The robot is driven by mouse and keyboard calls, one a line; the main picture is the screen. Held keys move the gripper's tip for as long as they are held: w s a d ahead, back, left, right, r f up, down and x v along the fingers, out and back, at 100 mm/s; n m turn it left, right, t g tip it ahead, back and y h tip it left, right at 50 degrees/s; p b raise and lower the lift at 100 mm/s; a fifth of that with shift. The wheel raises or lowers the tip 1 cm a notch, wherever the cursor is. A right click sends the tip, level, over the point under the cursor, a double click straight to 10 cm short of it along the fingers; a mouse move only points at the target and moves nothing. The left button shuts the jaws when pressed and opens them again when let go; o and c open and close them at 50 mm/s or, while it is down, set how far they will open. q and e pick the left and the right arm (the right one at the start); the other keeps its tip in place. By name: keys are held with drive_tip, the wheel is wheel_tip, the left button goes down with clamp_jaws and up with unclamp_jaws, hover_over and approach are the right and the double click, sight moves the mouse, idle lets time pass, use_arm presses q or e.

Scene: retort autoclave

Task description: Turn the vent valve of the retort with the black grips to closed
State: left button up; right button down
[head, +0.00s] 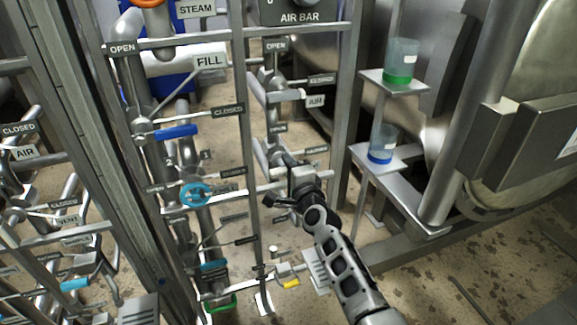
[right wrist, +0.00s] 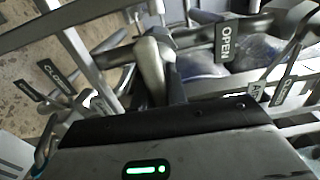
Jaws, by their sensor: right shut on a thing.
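My right gripper (head: 283,200) is at the lower part of the right-hand pipe column, beside the rack's upright. It is shut on a valve handle that its fingers and body mostly hide. In the right wrist view my gripper body with a green light fills the bottom. A grey pipe or valve part (right wrist: 152,68) stands just beyond it, with an OPEN plate (right wrist: 226,42) to its right and a CLOSED plate (right wrist: 55,77) to its left. I cannot read a vent plate at this valve, nor see black grips on the retort (head: 455,120). My left gripper is not in view.
A blue lever (head: 176,132) and a light-blue handwheel (head: 195,194) are on the pipes left of my gripper. Shelves with a green-filled beaker (head: 400,62) and a blue-filled beaker (head: 382,145) stand to the right. Rack bars crowd the left.

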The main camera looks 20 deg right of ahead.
drive_tip(key=shift+f, duration=0.1)
drive_tip(key=c, duration=1.4)
unclamp_jaws()
